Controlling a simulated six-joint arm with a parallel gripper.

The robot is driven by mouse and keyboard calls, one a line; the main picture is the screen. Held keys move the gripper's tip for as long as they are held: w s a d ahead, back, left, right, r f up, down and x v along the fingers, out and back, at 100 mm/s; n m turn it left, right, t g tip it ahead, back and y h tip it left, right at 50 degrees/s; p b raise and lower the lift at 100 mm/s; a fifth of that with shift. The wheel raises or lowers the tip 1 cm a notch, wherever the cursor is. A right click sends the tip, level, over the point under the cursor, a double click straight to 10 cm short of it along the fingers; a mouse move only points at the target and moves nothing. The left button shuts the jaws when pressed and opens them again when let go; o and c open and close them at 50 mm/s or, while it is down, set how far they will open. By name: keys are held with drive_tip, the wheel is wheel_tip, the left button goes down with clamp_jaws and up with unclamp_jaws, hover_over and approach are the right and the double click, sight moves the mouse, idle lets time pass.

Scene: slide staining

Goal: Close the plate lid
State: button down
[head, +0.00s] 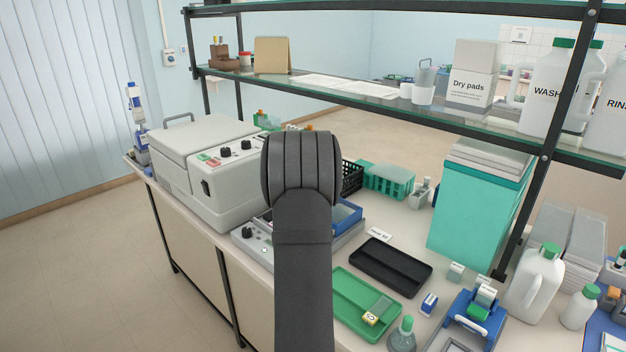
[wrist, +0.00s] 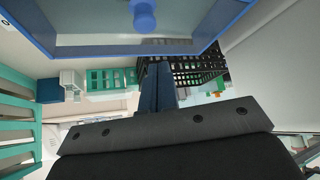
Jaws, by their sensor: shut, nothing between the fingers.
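The plate lid (wrist: 185,44) fills the top of the wrist view, a clear pane in a blue frame with a round blue knob. In the head view, a blue frame (head: 346,215) shows beside my arm, on a grey plate unit (head: 252,250) with a dial; most of it is hidden. I cannot tell the lid's exact angle. My gripper (wrist: 158,80) is shut and empty, its fingers close to the lid frame's lower edge in the wrist view. I cannot tell whether they touch it. In the head view my arm hides the fingers.
A black basket (head: 352,178) and a green rack (head: 390,180) stand behind the plate unit. A large grey machine (head: 215,165) stands left. A black tray (head: 391,266) and a green tray (head: 366,304) lie front right. A glass shelf (head: 390,105) spans above.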

drive_tip(key=x, duration=0.3)
drive_tip(key=shift+w+d+f, duration=0.1)
drive_tip(key=shift+w+f, duration=0.05)
drive_tip(key=shift+f, duration=0.25)
drive_tip(key=shift+s+a+r, duration=0.1)
drive_tip(key=shift+s+a, duration=0.2)
drive_tip(key=shift+s, duration=0.55)
drive_tip(key=shift+s+a, duration=0.3)
drive_tip(key=shift+s, duration=0.55)
drive_tip(key=s+a, duration=0.9)
drive_tip(key=shift+s+a, duration=0.25)
drive_tip(key=shift+s, duration=0.05)
drive_tip(key=shift+s+f, duration=0.1)
drive_tip(key=shift+f, duration=0.15)
